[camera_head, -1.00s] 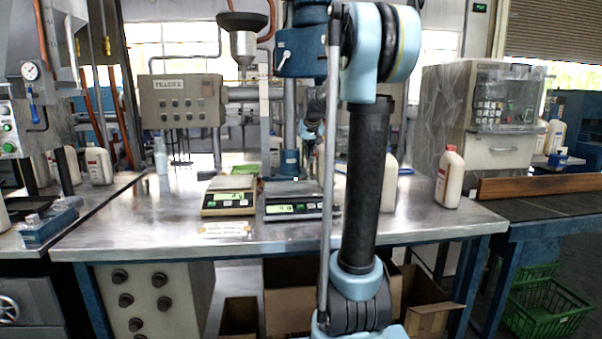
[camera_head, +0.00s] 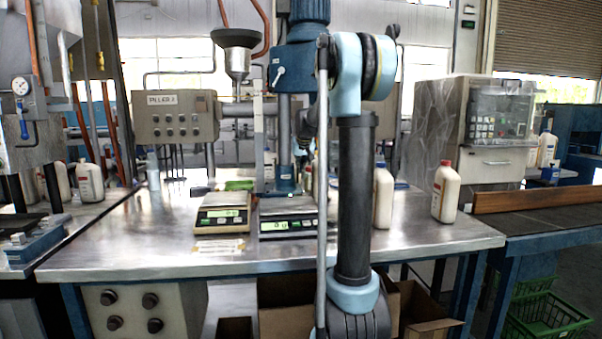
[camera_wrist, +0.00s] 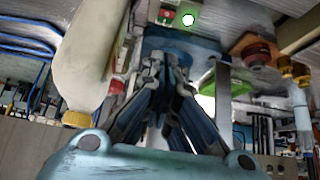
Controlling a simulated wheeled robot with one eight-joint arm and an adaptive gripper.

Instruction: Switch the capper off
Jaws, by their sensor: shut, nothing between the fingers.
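My gripper (camera_wrist: 168,68) shows in the wrist view with its dark, narrow fingers shut and empty. Beyond the fingertips is a grey surface with a small panel bearing a bright green round light (camera_wrist: 188,19). I cannot tell whether the fingers touch anything. In the head view my arm hides most of the gripper. No machine carries a readable capper label. A blue machine on a column (camera_head: 292,65), with a white lever on its side, stands at the back of the steel table.
A grey panel marked FILLER (camera_head: 176,118) stands behind the steel table (camera_head: 130,252). Two scales (camera_head: 222,212) (camera_head: 288,217) sit at its middle. White bottles (camera_head: 445,192) (camera_head: 383,197) stand to the right. A large bottle (camera_wrist: 85,62) is close to my fingers' left in the wrist view.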

